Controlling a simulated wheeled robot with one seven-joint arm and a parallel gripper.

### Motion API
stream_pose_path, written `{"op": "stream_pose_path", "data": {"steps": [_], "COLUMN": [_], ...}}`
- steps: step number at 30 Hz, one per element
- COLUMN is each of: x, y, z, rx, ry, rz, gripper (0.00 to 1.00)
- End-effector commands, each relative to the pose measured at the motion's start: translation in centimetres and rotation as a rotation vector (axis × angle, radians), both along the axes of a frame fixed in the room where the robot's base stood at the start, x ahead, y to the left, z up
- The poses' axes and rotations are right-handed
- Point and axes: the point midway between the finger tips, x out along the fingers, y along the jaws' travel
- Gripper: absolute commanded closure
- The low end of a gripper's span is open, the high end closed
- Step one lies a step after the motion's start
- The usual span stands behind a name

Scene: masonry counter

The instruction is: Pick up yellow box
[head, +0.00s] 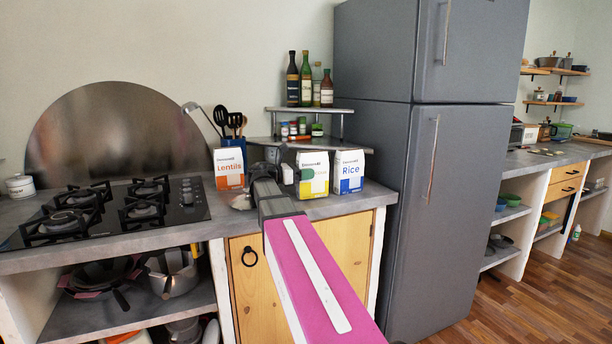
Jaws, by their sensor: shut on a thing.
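The yellow box (313,174) is a white carton with a yellow and green label. It stands upright at the counter's front, between the orange Lentils box (229,168) and the blue Rice box (348,171). My arm reaches over the counter from below, and my gripper (287,173) is at the left side of the yellow box, shut on it. The fingertips are small and partly hidden. I cannot tell whether the box's base touches the counter.
A gas stove (110,206) is at left. A corner shelf (310,109) with bottles stands behind the boxes, with a utensil holder (234,145) nearby. A tall grey fridge (396,190) closes off the right side. A wooden cupboard (250,290) is below.

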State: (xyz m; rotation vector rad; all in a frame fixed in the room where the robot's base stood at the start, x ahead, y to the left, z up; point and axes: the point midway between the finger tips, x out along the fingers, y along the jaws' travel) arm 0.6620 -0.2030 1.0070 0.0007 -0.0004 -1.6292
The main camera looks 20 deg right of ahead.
Motion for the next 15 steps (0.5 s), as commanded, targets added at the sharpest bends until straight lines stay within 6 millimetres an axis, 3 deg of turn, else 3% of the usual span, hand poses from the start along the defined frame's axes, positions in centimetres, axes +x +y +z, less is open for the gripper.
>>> {"op": "stream_pose_path", "data": {"steps": [15], "x": [-0.3], "y": [0.1], "z": [3.5], "rx": [-0.003], "ry": [0.0], "rz": [0.0], "gripper": [0.95]}}
